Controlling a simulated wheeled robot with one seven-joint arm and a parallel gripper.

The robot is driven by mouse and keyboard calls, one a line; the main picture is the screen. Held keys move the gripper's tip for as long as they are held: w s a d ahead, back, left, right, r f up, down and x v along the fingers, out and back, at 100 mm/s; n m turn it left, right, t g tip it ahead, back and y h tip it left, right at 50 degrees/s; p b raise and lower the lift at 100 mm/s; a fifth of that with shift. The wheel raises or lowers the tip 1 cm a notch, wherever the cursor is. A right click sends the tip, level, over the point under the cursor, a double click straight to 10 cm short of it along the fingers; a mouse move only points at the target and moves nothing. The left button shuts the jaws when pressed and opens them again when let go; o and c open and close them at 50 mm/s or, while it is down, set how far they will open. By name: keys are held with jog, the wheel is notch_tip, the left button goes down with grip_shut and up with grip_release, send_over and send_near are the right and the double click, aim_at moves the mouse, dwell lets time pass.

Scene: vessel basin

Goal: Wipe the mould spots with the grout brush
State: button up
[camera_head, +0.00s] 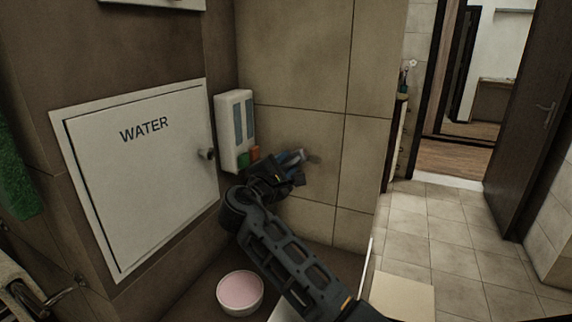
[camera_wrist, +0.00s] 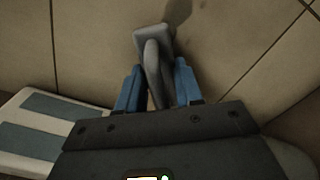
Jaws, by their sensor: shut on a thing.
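My gripper (camera_wrist: 155,85) is shut on the grout brush (camera_wrist: 152,45), whose grey handle and block-like head stand out between the blue fingers in the wrist view. In the head view my gripper (camera_head: 294,158) is at the beige tiled wall, right of the white dispenser. The brush is small there and partly hidden by the fingers. A dark smudge (camera_wrist: 179,12) lies on the tile just beyond the brush head; I cannot tell whether it is a mould spot or a shadow. Whether the brush touches the wall is unclear. No other mould spots are clearly visible.
The white dispenser (camera_head: 235,118) hangs close left of my gripper, with green and orange pieces at its foot. A hatch marked WATER (camera_head: 140,175) is on the left wall. A pink-filled bowl (camera_head: 240,291) stands below. Open tiled floor (camera_head: 445,235) lies right.

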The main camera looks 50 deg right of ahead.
jog(key=shift+v, duration=2.75)
jog(key=shift+a, duration=0.1)
jog(key=v, duration=0.2)
jog(key=shift+s+a, duration=0.15)
jog(key=shift+a, duration=0.25)
jog(key=shift+d, duration=0.1)
jog(key=shift+x, duration=3.3)
jog(key=shift+x, duration=1.05)
